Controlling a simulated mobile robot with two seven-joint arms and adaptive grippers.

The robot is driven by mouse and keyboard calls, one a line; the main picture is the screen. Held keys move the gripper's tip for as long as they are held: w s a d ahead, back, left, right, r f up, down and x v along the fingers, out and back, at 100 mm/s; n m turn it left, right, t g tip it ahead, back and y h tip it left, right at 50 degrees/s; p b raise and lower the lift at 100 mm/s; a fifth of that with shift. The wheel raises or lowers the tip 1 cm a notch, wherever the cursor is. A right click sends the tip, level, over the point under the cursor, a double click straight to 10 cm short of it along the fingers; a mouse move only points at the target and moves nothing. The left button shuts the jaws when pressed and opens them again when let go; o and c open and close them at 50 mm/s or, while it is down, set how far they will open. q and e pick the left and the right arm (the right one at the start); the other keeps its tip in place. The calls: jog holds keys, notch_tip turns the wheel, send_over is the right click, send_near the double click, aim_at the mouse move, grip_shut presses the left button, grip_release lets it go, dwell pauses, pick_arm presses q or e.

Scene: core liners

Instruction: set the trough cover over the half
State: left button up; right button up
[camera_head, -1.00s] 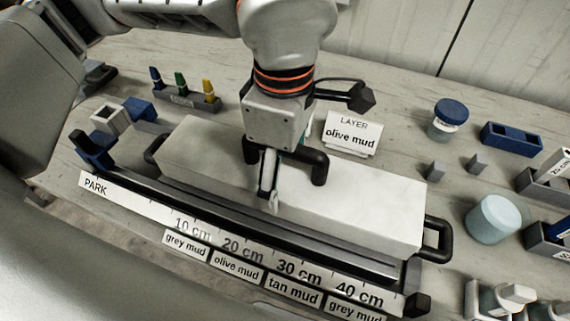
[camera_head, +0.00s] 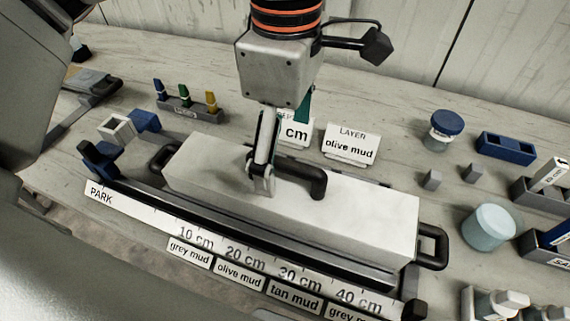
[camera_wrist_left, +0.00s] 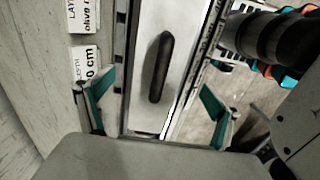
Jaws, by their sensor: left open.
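The trough cover (camera_head: 350,212) is a long pale box with a black bar handle (camera_head: 300,178) on top. It lies lengthwise over the core trough (camera_head: 330,262), whose dark front rail and black end loops show. What lies under the cover is hidden. My left gripper (camera_head: 281,150) is open above the cover, near the left part of the handle. In the left wrist view the cover (camera_wrist_left: 147,112) and its handle (camera_wrist_left: 161,68) lie between the spread teal fingers, which touch neither. My right gripper is not seen.
A scale strip (camera_head: 135,209) with mud labels runs along the front. An olive mud card (camera_head: 350,144) and a cm card (camera_head: 296,131) stand behind. A marker rack (camera_head: 187,109) is at back left. Jars, including a pale one (camera_head: 489,227), and blocks crowd the right.

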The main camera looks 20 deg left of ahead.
pick_arm(q)
notch_tip(320, 180, up, 5)
dwell(0.5)
jog(key=shift+s+f, duration=0.1)
